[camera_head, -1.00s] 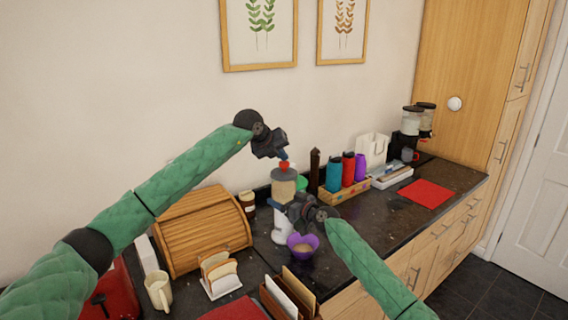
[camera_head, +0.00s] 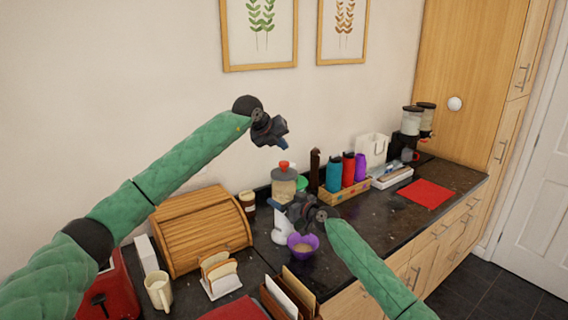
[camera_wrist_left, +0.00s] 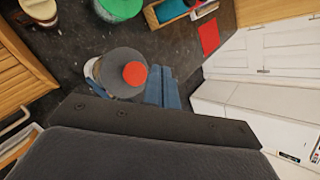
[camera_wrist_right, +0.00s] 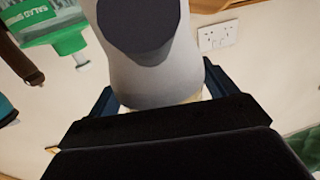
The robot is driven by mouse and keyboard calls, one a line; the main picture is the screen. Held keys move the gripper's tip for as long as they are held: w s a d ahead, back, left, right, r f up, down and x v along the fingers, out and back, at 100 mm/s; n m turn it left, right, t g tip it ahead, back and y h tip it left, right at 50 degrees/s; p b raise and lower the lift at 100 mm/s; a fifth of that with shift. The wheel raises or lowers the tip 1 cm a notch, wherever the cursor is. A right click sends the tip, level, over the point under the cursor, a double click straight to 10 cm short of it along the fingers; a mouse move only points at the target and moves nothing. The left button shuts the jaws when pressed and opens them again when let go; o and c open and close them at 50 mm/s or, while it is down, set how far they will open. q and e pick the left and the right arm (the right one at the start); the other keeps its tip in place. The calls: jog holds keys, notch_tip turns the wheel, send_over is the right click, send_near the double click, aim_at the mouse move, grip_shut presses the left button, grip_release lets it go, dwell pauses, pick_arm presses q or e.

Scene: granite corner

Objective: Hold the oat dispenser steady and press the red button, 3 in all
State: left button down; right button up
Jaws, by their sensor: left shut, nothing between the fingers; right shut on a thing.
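The oat dispenser (camera_head: 284,186) stands upright on the dark counter, with a clear body, a grey lid and a white base. Its red button (camera_head: 283,164) is on top and also shows in the left wrist view (camera_wrist_left: 135,74). A purple bowl (camera_head: 303,239) with oats in it stands at its foot. My left gripper (camera_head: 284,146) is shut and empty, above the button and apart from it. My right gripper (camera_head: 277,205) is shut on the dispenser's neck; the right wrist view shows the dispenser (camera_wrist_right: 160,75) between its fingers.
A wooden bread box (camera_head: 200,230) and a toast rack (camera_head: 219,271) stand to the left. A wooden tray (camera_head: 346,193) of coloured bottles stands to the right. A red mat (camera_head: 426,193) lies on clear counter further right.

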aim_at(282, 163)
pick_arm(q)
jog(key=shift+r, duration=1.15)
dwell(1.6)
notch_tip(282, 163, up, 4)
jog(key=shift+f, duration=0.15)
dwell(0.4)
jog(key=shift+f, duration=4.4)
jog(key=shift+f, duration=0.15)
jog(key=shift+f, duration=0.25)
